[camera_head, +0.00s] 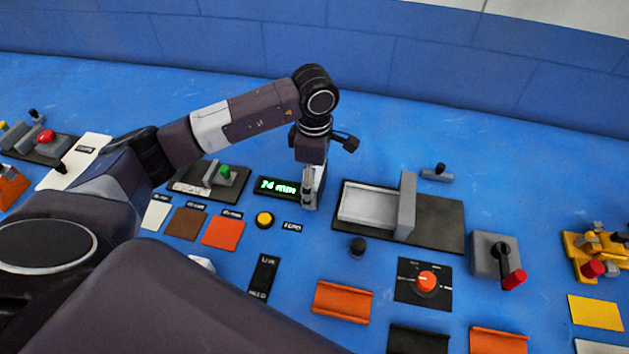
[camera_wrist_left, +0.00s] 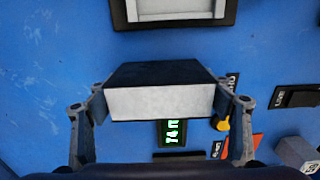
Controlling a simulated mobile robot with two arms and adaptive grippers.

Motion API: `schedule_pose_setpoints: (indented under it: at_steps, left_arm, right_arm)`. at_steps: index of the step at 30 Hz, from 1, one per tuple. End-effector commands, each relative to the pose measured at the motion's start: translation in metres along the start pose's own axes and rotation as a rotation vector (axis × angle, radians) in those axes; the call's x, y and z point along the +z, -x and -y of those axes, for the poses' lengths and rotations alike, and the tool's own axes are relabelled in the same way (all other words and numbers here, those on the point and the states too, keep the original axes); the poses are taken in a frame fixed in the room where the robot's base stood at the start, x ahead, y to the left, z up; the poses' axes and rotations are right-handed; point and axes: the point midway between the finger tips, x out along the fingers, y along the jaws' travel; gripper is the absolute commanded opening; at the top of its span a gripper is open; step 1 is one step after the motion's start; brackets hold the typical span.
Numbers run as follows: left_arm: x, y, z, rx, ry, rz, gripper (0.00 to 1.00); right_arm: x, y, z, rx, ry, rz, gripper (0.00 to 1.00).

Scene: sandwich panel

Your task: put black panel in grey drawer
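My left gripper (camera_head: 313,192) hangs low over the blue surface, left of the grey drawer. In the left wrist view its fingers (camera_wrist_left: 160,100) sit against both ends of a block with a black top and a pale grey side, which I take to be the black panel (camera_wrist_left: 155,74). In the head view the panel is hard to tell from the fingers. The grey drawer (camera_head: 367,206) is a pale shallow tray with an upright grey wall at its right end, set on a black plate. Its edge seems to show at the top of the wrist view (camera_wrist_left: 178,10). My right gripper is not visible.
A green-lit display (camera_head: 279,188) and a yellow button (camera_head: 264,219) lie close to the left gripper. A black knob (camera_head: 358,246) and an orange dial (camera_head: 426,281) stand in front of the drawer. A blue wall (camera_head: 400,60) runs behind.

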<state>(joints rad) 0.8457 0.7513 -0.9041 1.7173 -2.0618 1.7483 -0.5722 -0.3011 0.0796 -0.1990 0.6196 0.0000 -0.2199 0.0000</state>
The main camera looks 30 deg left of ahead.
Motion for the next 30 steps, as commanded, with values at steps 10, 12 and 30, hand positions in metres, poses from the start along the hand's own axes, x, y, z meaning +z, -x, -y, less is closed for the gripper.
schedule_pose_setpoints:
  at_steps: [10,12,30]
  left_arm:
    - [0.0,0.001,0.0,0.001,0.0,0.001,0.42]
    - [0.0,0.001,0.0,0.001,0.0,0.0,0.42]
    - [0.001,0.089,-0.002,0.009,-0.001,0.003,0.42]
  right_arm:
    - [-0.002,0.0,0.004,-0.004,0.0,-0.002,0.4]
    - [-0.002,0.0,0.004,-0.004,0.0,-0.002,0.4]
    - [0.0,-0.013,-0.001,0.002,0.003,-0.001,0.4]
